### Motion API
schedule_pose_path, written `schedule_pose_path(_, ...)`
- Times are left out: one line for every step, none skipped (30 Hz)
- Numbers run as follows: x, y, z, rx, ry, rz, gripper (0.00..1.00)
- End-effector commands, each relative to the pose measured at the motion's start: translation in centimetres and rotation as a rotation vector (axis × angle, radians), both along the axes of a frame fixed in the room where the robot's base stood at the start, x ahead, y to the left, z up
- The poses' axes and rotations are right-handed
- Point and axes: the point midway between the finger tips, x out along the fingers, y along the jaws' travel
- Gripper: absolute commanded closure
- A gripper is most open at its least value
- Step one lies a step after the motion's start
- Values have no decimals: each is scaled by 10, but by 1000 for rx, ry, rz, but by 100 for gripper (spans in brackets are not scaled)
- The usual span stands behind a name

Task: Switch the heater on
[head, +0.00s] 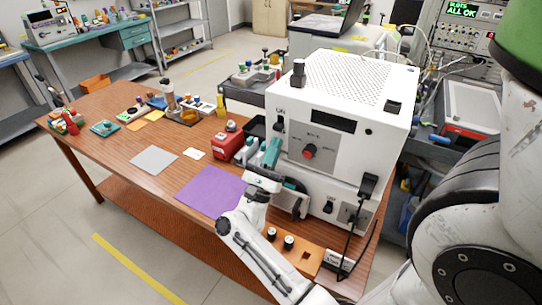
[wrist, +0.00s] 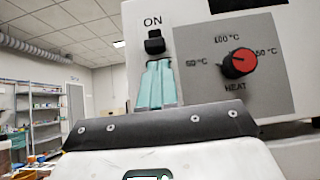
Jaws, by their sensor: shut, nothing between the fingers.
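The heater (head: 350,85) is a white box with a perforated top at the right end of the wooden table. Its grey front panel (wrist: 190,85) carries a red-centred HEAT knob (wrist: 240,63) with temperature marks; the knob also shows in the head view (head: 309,151). Left of the panel is a black switch (wrist: 154,43) under the label ON; it also shows in the head view (head: 279,123). My gripper (wrist: 157,65) has teal fingers, shut and empty, pointing up just below the switch. Whether the tips touch it I cannot tell. My gripper also shows in the head view (head: 270,150).
A second white unit (head: 310,190) with a black switch (head: 328,207) and a black cable is under the heater. A red box (head: 225,146) stands left of my gripper. A purple mat (head: 208,191) and grey mat (head: 154,160) lie flat on the table (head: 120,130).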

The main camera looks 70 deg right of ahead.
Motion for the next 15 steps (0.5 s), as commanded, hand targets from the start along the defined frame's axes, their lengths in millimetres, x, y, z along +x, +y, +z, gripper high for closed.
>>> schedule_pose_path(0,0,7,1,0,0,100)
schedule_pose_path(0,0,9,1,0,1,100)
schedule_pose_path(0,0,11,1,1,1,100)
schedule_pose_path(0,0,12,1,1,1,100)
schedule_pose_path(0,0,13,1,1,1,100)
schedule_pose_path(0,0,13,1,1,1,100)
schedule_pose_path(0,0,13,1,1,1,100)
schedule_pose_path(0,0,13,1,1,1,100)
schedule_pose_path(0,0,13,1,1,1,100)
schedule_pose_path(0,0,13,1,2,1,100)
schedule_pose_path(0,0,13,1,2,1,100)
schedule_pose_path(0,0,13,1,2,1,100)
schedule_pose_path(0,0,13,1,2,1,100)
schedule_pose_path(0,0,13,1,2,1,100)
schedule_pose_path(0,0,13,1,2,1,100)
